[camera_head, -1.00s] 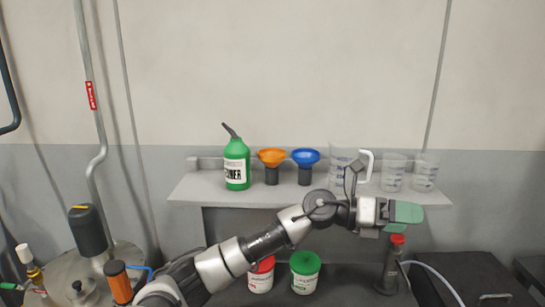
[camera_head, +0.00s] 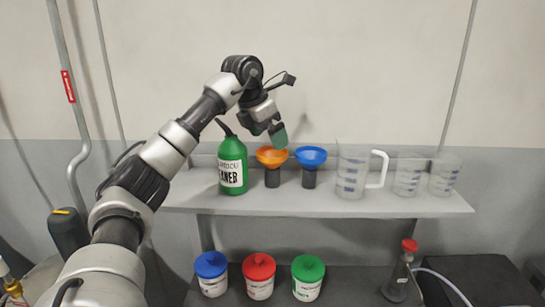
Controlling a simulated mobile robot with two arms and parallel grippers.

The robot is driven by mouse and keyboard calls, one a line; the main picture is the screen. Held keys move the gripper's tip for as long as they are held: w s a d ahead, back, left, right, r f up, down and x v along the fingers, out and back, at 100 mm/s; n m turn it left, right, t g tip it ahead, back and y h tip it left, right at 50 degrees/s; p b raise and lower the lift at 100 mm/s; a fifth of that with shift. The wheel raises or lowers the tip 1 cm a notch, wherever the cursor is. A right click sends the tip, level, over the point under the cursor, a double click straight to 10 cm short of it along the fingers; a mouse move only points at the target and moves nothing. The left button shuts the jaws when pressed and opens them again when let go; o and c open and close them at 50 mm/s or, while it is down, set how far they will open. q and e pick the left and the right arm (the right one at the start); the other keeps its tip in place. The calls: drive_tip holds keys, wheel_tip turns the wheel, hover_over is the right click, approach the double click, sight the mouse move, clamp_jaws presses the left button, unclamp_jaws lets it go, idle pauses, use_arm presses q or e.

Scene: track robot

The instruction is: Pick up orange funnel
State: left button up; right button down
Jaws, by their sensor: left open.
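The orange funnel (camera_head: 270,158) stands upright in a dark cylindrical holder (camera_head: 272,179) on the grey shelf (camera_head: 420,204), between the green cleaner bottle (camera_head: 232,165) and the blue funnel (camera_head: 311,156). My left arm reaches up from the lower left and bends down. My left gripper (camera_head: 275,134), with a green fingertip showing, points down just above the orange funnel's rim in the picture. It is open with nothing seen in it, and I cannot tell its depth from the funnel. The gripper overlaps the funnel's upper right edge. My right gripper is not in view.
A clear measuring jug (camera_head: 350,171) and clear beakers (camera_head: 408,176) stand right of the funnels. Below are tubs with blue (camera_head: 211,266), red (camera_head: 259,268) and green (camera_head: 308,270) lids. A red-topped bottle (camera_head: 400,275) stands lower right. The wall above the shelf is bare.

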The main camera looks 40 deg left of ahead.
sight(275, 156)
use_arm(q)
drive_tip(key=shift+s+d+f+p, duration=0.2)
drive_tip(key=shift+d+f+p, duration=0.1)
drive_tip(key=shift+d+f, duration=0.2)
drive_tip(key=shift+s+d+f+p, duration=0.15)
drive_tip(key=shift+d+f+p, duration=0.1)
drive_tip(key=shift+d+f, duration=0.15)
drive_tip(key=f, duration=0.1)
drive_tip(key=w+f+p, duration=0.2)
drive_tip(key=f, duration=0.1)
drive_tip(key=shift+a, duration=0.35)
drive_tip(key=shift+d+f, duration=0.1)
drive_tip(key=shift+f, duration=0.15)
drive_tip(key=shift+s+d, duration=0.1)
drive_tip(key=shift+d, duration=0.1)
drive_tip(key=shift+a+f, duration=0.1)
drive_tip(key=c, duration=0.7)
drive_tip(key=shift+c, duration=0.4)
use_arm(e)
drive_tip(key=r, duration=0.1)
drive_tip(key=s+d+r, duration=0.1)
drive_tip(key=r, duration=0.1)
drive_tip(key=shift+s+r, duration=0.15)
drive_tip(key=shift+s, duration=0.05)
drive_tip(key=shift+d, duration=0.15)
use_arm(q)
drive_tip(key=shift+r, duration=0.2)
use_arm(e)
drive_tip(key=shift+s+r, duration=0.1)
